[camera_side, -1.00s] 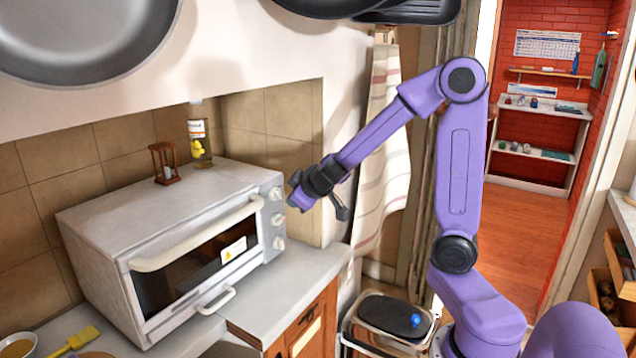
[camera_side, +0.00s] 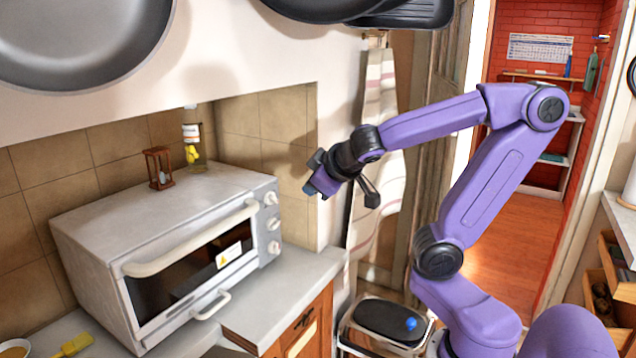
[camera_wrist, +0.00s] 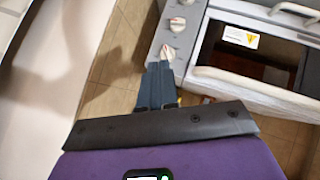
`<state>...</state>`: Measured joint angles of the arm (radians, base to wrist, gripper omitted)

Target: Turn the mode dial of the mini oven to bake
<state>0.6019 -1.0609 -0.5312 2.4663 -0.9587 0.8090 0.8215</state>
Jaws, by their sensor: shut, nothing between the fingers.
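The white mini oven (camera_side: 150,220) stands on the counter at the left of the side view. Its right front panel carries a column of three round dials: a top dial (camera_side: 271,198), a middle dial (camera_side: 273,222) and a bottom dial (camera_side: 274,247). I cannot read their labels or settings. My gripper (camera_side: 312,190) is to the right of the panel, apart from the top dial. In the wrist view my gripper (camera_wrist: 158,68) is shut and empty, its tips close in the picture to one dial (camera_wrist: 168,52). Another dial (camera_wrist: 178,24) shows beyond it.
The oven door has a long handle (camera_side: 190,240) and a warning label (camera_side: 229,255). Pans (camera_side: 80,40) hang above. The space between my gripper and the panel is clear.

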